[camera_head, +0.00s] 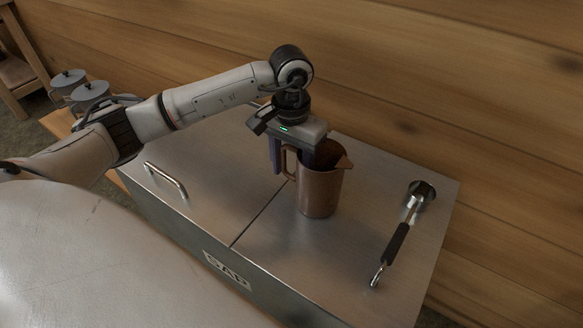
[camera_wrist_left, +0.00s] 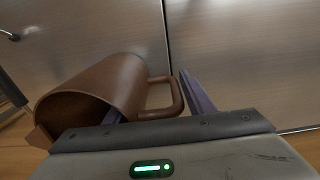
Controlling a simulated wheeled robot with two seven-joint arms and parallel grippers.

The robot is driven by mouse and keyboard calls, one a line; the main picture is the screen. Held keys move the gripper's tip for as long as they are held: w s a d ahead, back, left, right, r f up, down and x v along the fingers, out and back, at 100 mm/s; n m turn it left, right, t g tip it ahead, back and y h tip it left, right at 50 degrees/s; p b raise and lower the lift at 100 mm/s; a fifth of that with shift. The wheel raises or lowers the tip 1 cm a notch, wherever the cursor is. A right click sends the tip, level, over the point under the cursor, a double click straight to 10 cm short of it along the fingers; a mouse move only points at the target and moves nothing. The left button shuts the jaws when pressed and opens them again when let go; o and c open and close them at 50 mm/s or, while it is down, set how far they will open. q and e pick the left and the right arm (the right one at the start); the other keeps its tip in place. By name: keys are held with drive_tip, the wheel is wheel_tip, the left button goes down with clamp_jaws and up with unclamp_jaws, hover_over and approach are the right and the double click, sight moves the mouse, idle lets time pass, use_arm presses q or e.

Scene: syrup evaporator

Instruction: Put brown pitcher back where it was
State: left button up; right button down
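The brown pitcher (camera_head: 318,192) stands upright on the right half of the steel top of the box marked SAP (camera_head: 250,200). Its handle points left, towards my left gripper (camera_head: 300,160). The gripper comes down from above with its fingers apart. One finger is outside the handle and the other is at the pitcher's mouth, apparently inside it. In the left wrist view the pitcher (camera_wrist_left: 115,85) lies between and under the fingers, with the handle close beside the right finger. Part of the pitcher's rim is hidden by the gripper. My right gripper is not in view.
A tap-like metal fitting with a black handle (camera_head: 397,243) stands on the right of the steel top. A bar handle (camera_head: 167,181) is on the left half. A wooden wall (camera_head: 450,90) rises behind. Grey lidded cans (camera_head: 90,92) stand at the far left.

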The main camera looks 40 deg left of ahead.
use_arm(q)
drive_tip(key=shift+o, duration=0.9)
drive_tip(key=shift+r, duration=0.1)
drive_tip(key=shift+r, duration=0.2)
wheel_tip(320, 180, up, 12)
drive_tip(key=shift+f, duration=0.1)
